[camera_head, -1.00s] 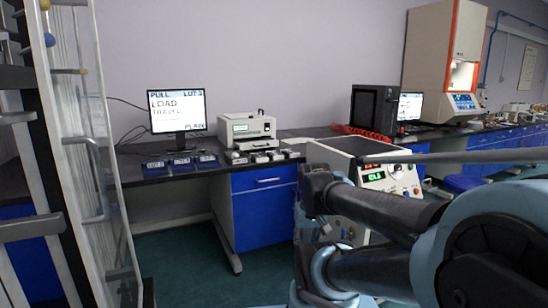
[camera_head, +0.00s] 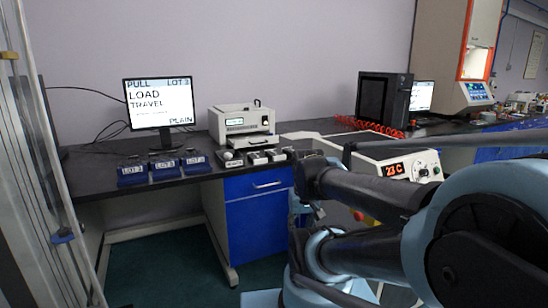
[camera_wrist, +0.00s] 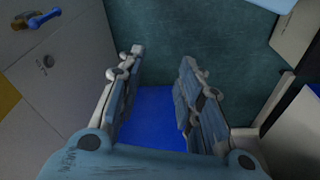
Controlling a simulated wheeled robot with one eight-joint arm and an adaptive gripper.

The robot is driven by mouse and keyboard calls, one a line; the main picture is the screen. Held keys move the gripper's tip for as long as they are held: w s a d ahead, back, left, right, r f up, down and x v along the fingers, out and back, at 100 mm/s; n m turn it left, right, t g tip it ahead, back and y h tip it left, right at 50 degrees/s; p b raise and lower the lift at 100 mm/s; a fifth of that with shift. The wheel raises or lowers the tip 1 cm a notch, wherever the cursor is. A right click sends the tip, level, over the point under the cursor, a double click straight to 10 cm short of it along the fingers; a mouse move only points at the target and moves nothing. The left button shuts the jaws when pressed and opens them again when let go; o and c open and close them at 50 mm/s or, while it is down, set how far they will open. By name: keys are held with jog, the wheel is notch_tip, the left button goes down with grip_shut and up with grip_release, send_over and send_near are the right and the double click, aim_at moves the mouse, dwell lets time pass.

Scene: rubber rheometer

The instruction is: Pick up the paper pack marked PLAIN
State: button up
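Several small pale packs (camera_head: 256,157) lie in a row on the dark bench, in front of the white printer-like instrument, in the head view. Their markings are too small to read, so I cannot tell which is marked PLAIN. The monitor (camera_head: 160,103) reads PULL, LOT 3, LOAD, TRAVEL and PLAIN. My gripper (camera_wrist: 161,56) shows in the wrist view with its two fingers apart and nothing between the tips. It points down at the dark green floor, away from the packs. In the head view my arm is folded at the right.
Blue labelled lot trays (camera_head: 164,166) stand left of the packs. The white instrument (camera_head: 242,123) stands behind them. A blue drawer cabinet (camera_head: 258,215) is below. A white device with a red display (camera_head: 394,170) is at right, partly behind my arm.

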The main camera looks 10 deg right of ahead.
jog(key=o, duration=0.5)
jog(key=shift+s+r, duration=0.15)
jog(key=shift+r, duration=0.05)
jog(key=o, duration=0.7)
jog(key=shift+w+r, duration=0.25)
jog(key=shift+r, duration=0.3)
jog(key=shift+w+r, duration=0.2)
jog(key=shift+r, duration=0.3)
jog(key=shift+c, duration=0.2)
jog(key=w+r+n+t, duration=0.1)
jog(key=w+r, duration=0.6)
jog(key=w, duration=0.2)
jog(key=w+r+n, duration=0.1)
jog(key=w+r, duration=0.5)
jog(key=w, duration=0.3)
jog(key=w+d+r, duration=0.1)
jog(key=w+r, duration=0.2)
jog(key=w, duration=0.5)
jog(key=w+d+r+n+t+y, duration=0.1)
jog(key=w+d+r, duration=0.1)
jog(key=w, duration=0.6)
jog(key=w+d+r, duration=0.1)
jog(key=w+r, duration=0.2)
jog(key=w, duration=0.4)
send_near(280, 158)
notch_tip(280, 158, down, 3)
jog(key=shift+w+x, duration=0.25)
jog(key=shift+x, duration=1.05)
jog(key=shift+w+x, duration=0.25)
jog(key=shift+x, duration=1.1)
